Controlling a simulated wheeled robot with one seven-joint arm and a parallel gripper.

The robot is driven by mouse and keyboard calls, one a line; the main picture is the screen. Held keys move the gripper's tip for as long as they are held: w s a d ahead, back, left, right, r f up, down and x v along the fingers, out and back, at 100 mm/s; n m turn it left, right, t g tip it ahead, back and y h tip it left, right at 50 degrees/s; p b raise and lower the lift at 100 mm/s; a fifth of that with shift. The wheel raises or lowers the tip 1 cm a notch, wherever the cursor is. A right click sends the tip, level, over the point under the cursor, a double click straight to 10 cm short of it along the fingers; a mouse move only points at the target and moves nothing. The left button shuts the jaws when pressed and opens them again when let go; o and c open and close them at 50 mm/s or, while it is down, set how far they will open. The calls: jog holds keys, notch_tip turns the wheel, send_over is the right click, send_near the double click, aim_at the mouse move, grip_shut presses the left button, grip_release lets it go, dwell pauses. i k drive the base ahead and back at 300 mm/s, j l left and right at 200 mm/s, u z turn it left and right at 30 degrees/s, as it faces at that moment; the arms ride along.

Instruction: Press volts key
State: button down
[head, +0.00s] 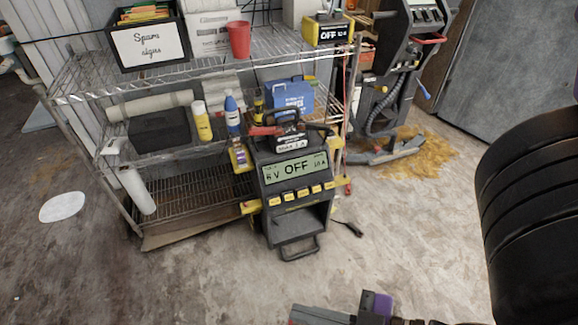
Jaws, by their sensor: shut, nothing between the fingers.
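A dark battery charger (297,190) stands on the floor in front of the wire shelf, in the middle of the head view. Its green display (295,168) reads 6 V, OFF and what looks like 10 A. Below the display is a slanted row of several yellow keys (302,193). Their labels are too small to read, so I cannot tell which is the volts key. My gripper (322,315) shows only in part at the bottom edge, shut and empty. It is nearer to me than the charger and well apart from the keys.
The wire shelf (85,95) behind holds bottles, a sign box (150,45), a red cup (239,40) and a yellow device (327,30) reading OFF. A floor machine (400,60) stands at back right beside a yellowish spill (430,155). Floor before the charger is clear.

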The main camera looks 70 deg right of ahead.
aim_at(275, 201)
jog(key=k+l, duration=0.15)
jog(key=l, duration=0.2)
jog(key=k+l, duration=0.1)
jog(key=l, duration=0.25)
jog(key=k+l+z, duration=0.1)
jog(key=l, duration=0.25)
jog(key=k+l, duration=0.2)
jog(key=l, duration=0.15)
jog(key=k+l, duration=0.1)
jog(key=l, duration=0.25)
jog(key=k+l, duration=0.15)
jog(key=l, duration=0.2)
jog(key=z, duration=0.05)
